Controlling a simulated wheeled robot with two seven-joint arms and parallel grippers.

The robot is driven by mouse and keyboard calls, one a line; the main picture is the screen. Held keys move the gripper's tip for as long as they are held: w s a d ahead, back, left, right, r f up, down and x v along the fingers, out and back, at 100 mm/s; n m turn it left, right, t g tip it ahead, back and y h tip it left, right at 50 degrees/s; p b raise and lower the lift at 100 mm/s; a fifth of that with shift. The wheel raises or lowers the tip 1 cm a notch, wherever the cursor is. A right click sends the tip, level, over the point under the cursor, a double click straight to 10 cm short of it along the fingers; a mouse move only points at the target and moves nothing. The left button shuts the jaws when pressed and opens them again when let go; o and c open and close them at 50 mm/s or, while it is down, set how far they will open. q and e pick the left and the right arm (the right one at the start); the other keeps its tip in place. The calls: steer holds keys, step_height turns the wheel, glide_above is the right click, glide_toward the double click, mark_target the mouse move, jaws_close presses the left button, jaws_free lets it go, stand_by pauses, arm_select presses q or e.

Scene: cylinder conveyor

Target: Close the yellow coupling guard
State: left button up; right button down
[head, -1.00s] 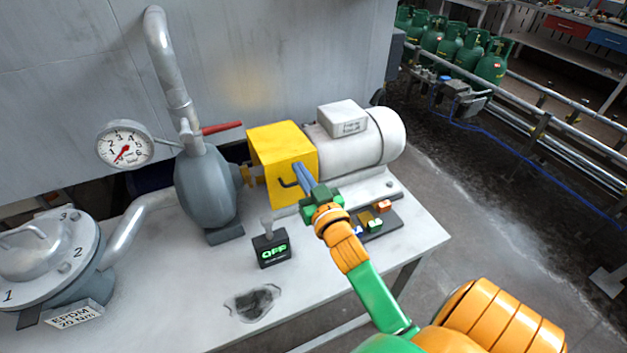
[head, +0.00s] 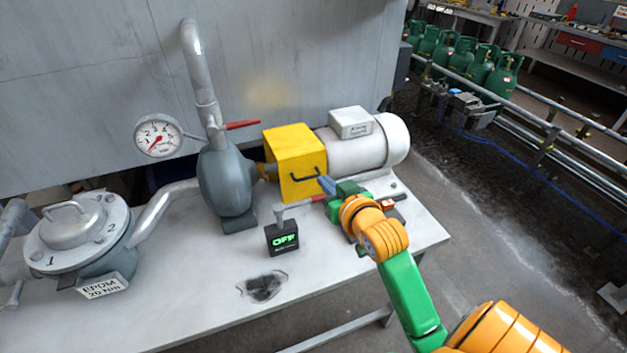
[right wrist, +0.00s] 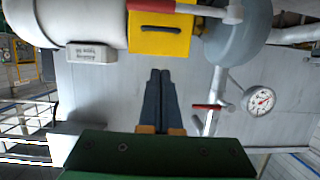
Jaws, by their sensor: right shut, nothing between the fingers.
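The yellow coupling guard (head: 287,150) is a box sitting down between the grey pump (head: 225,182) and the motor, over the shaft line. Its dark handle (head: 305,175) is on the front face. The guard also shows in the right wrist view (right wrist: 160,40), with its handle in the middle. My right gripper (head: 324,183) is shut and empty, its blue-grey fingertips close to the guard's lower right front corner. In the right wrist view the shut fingers (right wrist: 160,74) point at the guard, with a visible gap. My left gripper is not in view.
The motor (head: 357,150) stands right of the guard. A red valve lever (head: 243,125) and pressure gauge (head: 158,136) are to the left. The front tabletop is mostly clear.

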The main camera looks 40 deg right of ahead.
glide_toward(297, 165)
steer(key=d, duration=0.2)
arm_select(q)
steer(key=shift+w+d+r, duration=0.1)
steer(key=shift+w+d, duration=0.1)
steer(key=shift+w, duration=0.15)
arm_select(e)
steer(key=w+f, duration=0.2)
steer(key=shift+w+d+f, duration=0.15)
steer(key=shift+w+f, duration=0.1)
steer(key=shift+f, duration=0.15)
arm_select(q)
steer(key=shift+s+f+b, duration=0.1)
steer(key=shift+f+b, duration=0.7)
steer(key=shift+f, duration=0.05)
arm_select(e)
step_height(297, 165, down, 3)
steer(key=shift+r, duration=0.1)
